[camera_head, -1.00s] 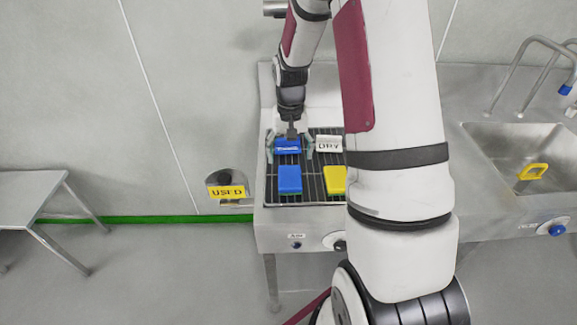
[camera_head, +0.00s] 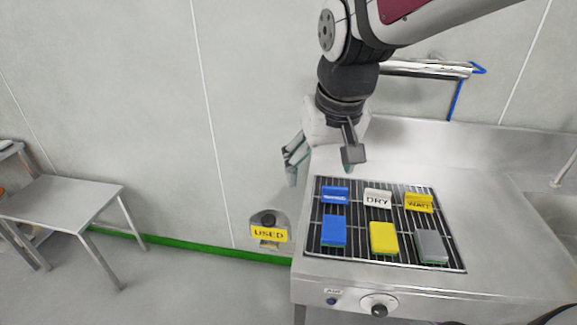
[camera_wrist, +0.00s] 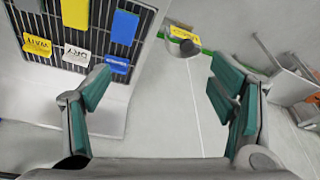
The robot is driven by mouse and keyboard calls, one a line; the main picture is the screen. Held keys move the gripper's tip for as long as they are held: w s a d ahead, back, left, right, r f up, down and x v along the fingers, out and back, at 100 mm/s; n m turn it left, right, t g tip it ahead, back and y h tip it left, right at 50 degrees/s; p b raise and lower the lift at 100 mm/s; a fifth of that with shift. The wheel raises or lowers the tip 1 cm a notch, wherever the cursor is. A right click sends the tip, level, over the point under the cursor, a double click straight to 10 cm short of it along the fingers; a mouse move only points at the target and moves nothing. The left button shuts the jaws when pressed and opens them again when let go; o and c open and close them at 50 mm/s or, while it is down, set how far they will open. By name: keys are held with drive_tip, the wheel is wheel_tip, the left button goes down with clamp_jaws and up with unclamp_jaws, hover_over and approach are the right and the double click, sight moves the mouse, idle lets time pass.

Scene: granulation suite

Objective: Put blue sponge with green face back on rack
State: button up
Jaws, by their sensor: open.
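The blue sponge with a green face (camera_head: 334,230) lies on the wire rack (camera_head: 320,183), in the front row at the left, behind which a blue sign (camera_head: 335,194) stands. A thin green edge shows under its blue top. It also shows in the wrist view (camera_wrist: 124,27), apart from my fingers. My gripper (camera_head: 320,167) is raised above the rack's back left corner, open. In the wrist view its teal fingers (camera_wrist: 160,78) are wide apart with nothing between them.
A yellow sponge (camera_head: 383,238) and a grey sponge (camera_head: 431,246) lie to the right on the rack. A white DRY sign (camera_head: 377,198) and a yellow WAIT sign (camera_head: 419,203) stand behind. A USED holder (camera_head: 269,234) hangs left of the counter. A metal table (camera_head: 70,197) stands at left.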

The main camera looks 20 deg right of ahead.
drive_tip(key=s+a+r+n+t, duration=0.2)
drive_tip(key=s+a, duration=0.3)
drive_tip(key=s, duration=0.5)
drive_tip(key=shift+r+n+y, duration=0.3)
drive_tip(key=shift+r, duration=0.4)
